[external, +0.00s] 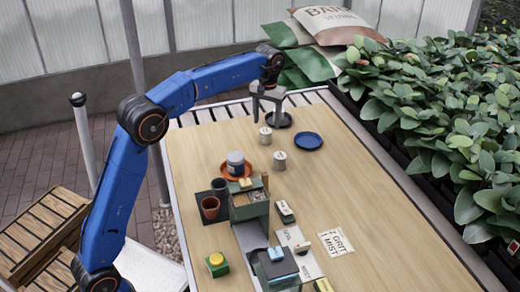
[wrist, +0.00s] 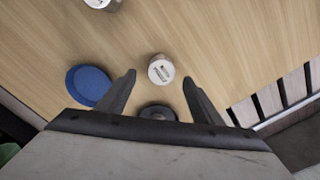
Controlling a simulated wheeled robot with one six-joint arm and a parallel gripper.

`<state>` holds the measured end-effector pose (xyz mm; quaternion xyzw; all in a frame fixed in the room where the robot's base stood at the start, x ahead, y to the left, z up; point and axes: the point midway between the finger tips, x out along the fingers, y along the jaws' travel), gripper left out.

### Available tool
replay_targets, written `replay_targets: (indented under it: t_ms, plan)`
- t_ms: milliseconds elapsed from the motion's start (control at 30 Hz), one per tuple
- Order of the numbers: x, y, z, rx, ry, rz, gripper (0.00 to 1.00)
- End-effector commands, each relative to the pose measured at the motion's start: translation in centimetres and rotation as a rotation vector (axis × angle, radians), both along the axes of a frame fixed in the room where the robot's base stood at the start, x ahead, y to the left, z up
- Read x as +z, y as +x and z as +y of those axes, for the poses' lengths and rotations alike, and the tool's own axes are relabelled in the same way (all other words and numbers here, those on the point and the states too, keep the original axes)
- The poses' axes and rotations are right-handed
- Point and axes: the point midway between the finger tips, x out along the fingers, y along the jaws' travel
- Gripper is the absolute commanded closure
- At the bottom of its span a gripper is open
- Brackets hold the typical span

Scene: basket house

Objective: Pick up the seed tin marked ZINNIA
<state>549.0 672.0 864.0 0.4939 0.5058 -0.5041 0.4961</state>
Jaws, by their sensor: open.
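Two small pale seed tins stand upright on the wooden table. One tin (external: 265,135) is nearest my gripper (external: 267,108); the other tin (external: 279,160) stands a little closer to the external camera. In the wrist view the nearer tin (wrist: 161,69) shows its white lid with small dark print, too small to read for sure. It appears between the spread fingertips of my gripper (wrist: 159,79), with nothing held. The second tin (wrist: 103,3) is cut by the top edge, and its marking cannot be read. I cannot tell which tin is marked ZINNIA.
A blue dish (external: 308,141) lies right of the tins. A dark round piece (wrist: 157,113) is close below the nearer tin in the wrist view. A jar on an orange saucer (external: 221,172), pots and green boxes crowd the nearer table. Leafy plants (external: 430,110) line the right side.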

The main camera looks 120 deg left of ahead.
Motion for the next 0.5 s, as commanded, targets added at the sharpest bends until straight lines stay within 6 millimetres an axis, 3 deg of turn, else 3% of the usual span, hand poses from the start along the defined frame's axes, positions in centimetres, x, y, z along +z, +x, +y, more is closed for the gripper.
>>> replay_targets:
  t_ms: [333,500]
  plan:
    - [-2.5,-0.2,0.1,0.0,0.0,0.0,0.4]
    - [-4.9,-0.4,0.2,0.0,-0.002,0.001,0.4]
